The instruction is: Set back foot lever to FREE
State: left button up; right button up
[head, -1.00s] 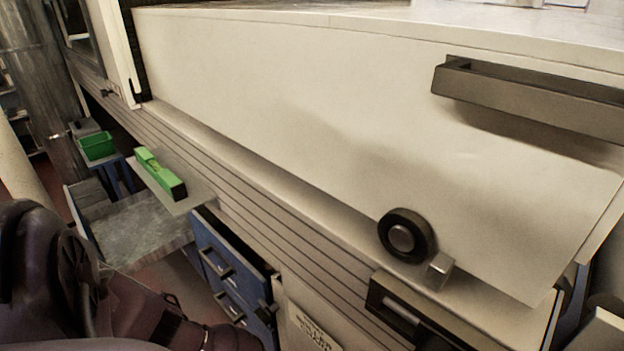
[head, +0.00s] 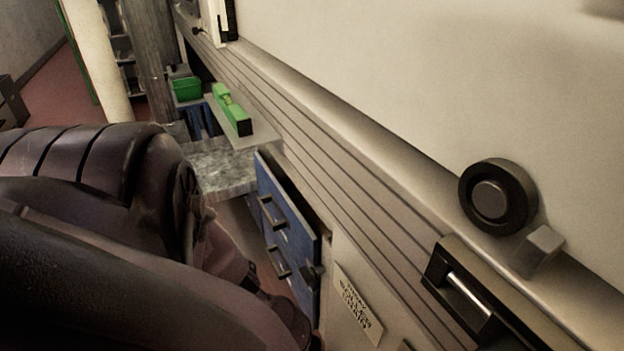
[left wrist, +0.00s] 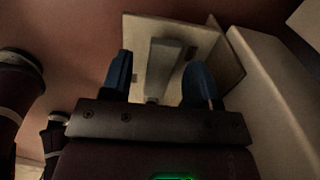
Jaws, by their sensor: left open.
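In the left wrist view, a grey lever (left wrist: 163,62) stands on a pale plate (left wrist: 205,45). I take it for the foot lever; no FREE marking is readable. My left gripper (left wrist: 158,80) is open, with its two blue fingers either side of the lever in the picture. Whether the lever is fully between the fingertips or beyond them, I cannot tell. No contact shows. In the head view the lever is not visible, and my left arm fills the lower left, with its fingers hidden. My right gripper is not in view.
A blue drawer unit (head: 287,238) stands beside my left arm, next to a panel with a lettered sign (head: 357,305). A black round knob (head: 498,198) sits on the pale housing. A green level (head: 232,108) and green bin (head: 187,89) are farther back.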

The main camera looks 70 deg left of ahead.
pick_arm(q)
jog(key=shift+w+f, duration=0.1)
jog(key=shift+f, duration=0.15)
jog(key=c, duration=0.9)
